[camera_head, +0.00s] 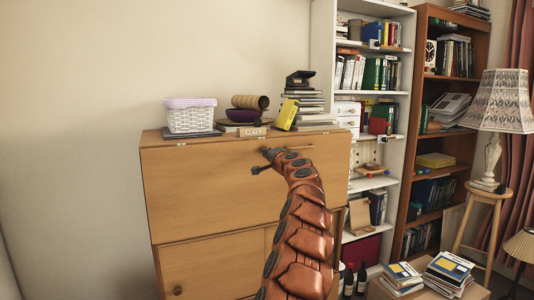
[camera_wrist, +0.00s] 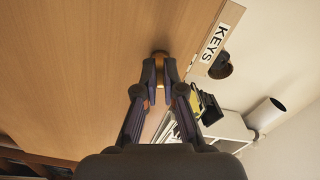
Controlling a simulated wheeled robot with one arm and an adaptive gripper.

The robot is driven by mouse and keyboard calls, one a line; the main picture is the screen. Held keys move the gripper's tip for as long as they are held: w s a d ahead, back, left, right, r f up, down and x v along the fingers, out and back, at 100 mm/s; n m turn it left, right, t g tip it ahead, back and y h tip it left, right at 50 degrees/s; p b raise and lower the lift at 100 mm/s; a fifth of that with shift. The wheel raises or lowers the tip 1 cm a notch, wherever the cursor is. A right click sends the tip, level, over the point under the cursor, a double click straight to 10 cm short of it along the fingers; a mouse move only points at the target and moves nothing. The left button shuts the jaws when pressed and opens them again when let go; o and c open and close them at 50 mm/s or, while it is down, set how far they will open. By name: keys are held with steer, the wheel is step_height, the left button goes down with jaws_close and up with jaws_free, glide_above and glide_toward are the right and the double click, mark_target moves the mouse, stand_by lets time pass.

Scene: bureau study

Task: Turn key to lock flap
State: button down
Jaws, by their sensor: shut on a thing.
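The bureau's flap (camera_head: 200,185) is upright and closed against the bureau front. Its wooden face also fills much of the wrist view (camera_wrist: 80,70). My gripper (camera_head: 266,152) is at the upper part of the flap, just below the bureau top. In the wrist view, my gripper's fingertips (camera_wrist: 160,68) are closed together on a small brass-coloured piece at the wood, seemingly the key (camera_wrist: 160,54). Most of the key is hidden by the fingers, so its angle cannot be told. In the head view my gripper hides the key.
On the bureau top stand a white basket (camera_head: 190,118), a purple bowl (camera_head: 243,115) and stacked books (camera_head: 312,112). A KEYS label (camera_wrist: 214,43) is near my gripper. Bookshelves (camera_head: 410,130) stand to the right. Open wall lies to the left.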

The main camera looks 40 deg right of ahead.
steer(key=shift+m, duration=0.3)
steer(key=shift+r+m+p, duration=0.15)
steer(key=shift+m+p, duration=1.55)
steer(key=shift+p, duration=0.05)
steer(key=c, duration=1.3)
jaws_free()
steer(key=o, duration=0.5)
steer(key=shift+o, duration=0.2)
steer(key=shift+s, duration=0.15)
steer(key=b+v, duration=0.5)
steer(key=v, duration=0.2)
steer(key=shift+s+a, duration=0.15)
steer(key=shift+s, duration=0.15)
